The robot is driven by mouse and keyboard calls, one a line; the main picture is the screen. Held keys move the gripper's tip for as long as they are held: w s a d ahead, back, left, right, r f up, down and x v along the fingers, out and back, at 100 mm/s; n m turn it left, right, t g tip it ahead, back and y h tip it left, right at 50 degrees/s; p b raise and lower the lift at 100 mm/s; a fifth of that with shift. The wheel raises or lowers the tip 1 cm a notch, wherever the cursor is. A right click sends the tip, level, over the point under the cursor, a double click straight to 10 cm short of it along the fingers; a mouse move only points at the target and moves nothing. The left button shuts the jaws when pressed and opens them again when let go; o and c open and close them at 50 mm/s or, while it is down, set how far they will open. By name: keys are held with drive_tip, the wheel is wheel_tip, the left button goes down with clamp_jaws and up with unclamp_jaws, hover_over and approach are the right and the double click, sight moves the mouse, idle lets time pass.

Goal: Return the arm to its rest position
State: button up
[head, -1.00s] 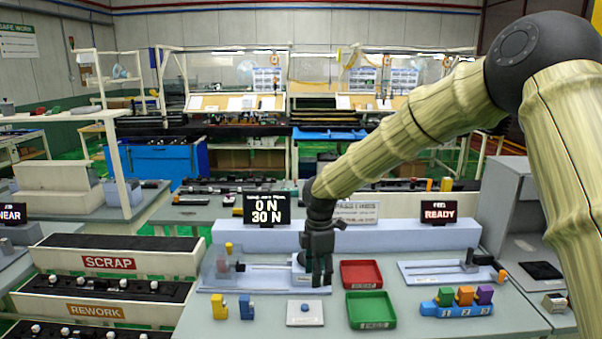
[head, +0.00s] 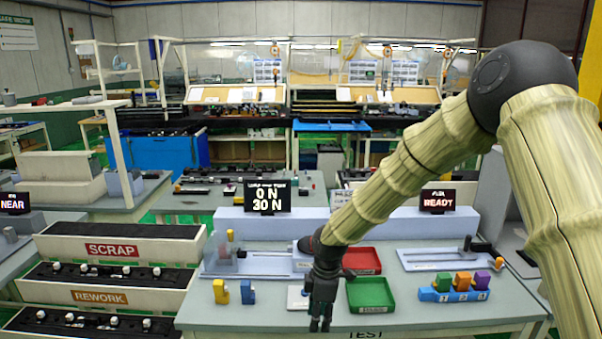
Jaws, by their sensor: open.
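My gripper (head: 321,322) hangs pointing down over the front part of the grey test bench (head: 215,317). It is open and I see nothing between its fingers. My arm (head: 410,165) reaches in from the right and bends down at the wrist. The gripper is left of the green tray (head: 372,296) and covers part of a pale plate with a button (head: 297,297). The red tray (head: 362,260) is behind the wrist and partly hidden.
Yellow (head: 221,291) and blue (head: 248,291) clips stand left of the gripper. A blue holder (head: 454,295) with green, orange and purple clips is at right. A force display (head: 267,196) reads 0 N and 30 N. SCRAP (head: 112,249) and REWORK (head: 100,297) bins stand at left.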

drive_tip(key=s+d+f+m+y+b, duration=0.15)
drive_tip(key=s+f+m, duration=0.25)
drive_tip(key=s+f, duration=0.6)
drive_tip(key=s+d+f+m+b, duration=0.1)
drive_tip(key=s+d+f+m, duration=0.25)
drive_tip(key=s+f, duration=0.65)
drive_tip(key=s+d+f+m+h+b, duration=0.1)
drive_tip(key=s+d+f+m, duration=0.4)
drive_tip(key=s, duration=0.6)
drive_tip(key=s+d+f+m+h+b, duration=0.1)
drive_tip(key=s+d+f+m+b, duration=0.2)
drive_tip(key=s+d+f+m, duration=0.3)
drive_tip(key=s+d+f, duration=0.2)
drive_tip(key=s+f, duration=0.1)
drive_tip(key=s, duration=0.2)
drive_tip(key=shift+s+f+t, duration=0.25)
drive_tip(key=shift+t, duration=0.05)
drive_tip(key=shift+m+h, duration=0.25)
drive_tip(key=shift+c, duration=0.7)
